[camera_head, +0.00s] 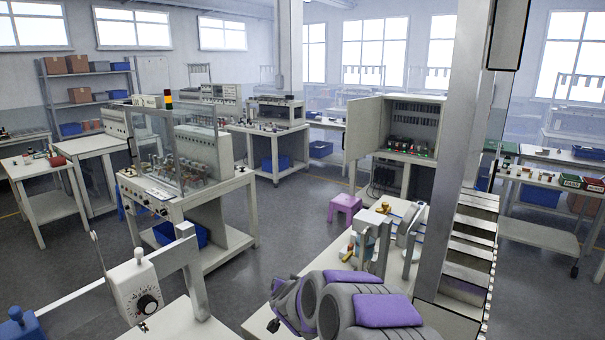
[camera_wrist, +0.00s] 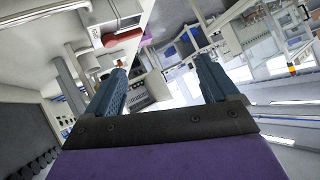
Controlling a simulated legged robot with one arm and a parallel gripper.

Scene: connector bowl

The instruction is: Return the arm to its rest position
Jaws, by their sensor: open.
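My arm (camera_head: 350,305), grey with purple pads, is folded at the bottom centre of the head view, low over a white table. My gripper (camera_wrist: 160,80) shows in the wrist view with its two blue ribbed fingers spread apart. Nothing is between the fingers. The wrist view is strongly tilted, with windows and benches behind the fingers. In the head view the gripper's fingertips cannot be made out.
A grey metal post (camera_head: 460,120) stands close on the right. A dial device (camera_head: 140,292) is at the front left. A bench with a glass-guarded machine (camera_head: 185,150) stands beyond. A purple stool (camera_head: 345,206) is on the floor. Open floor (camera_head: 265,245) lies in the middle.

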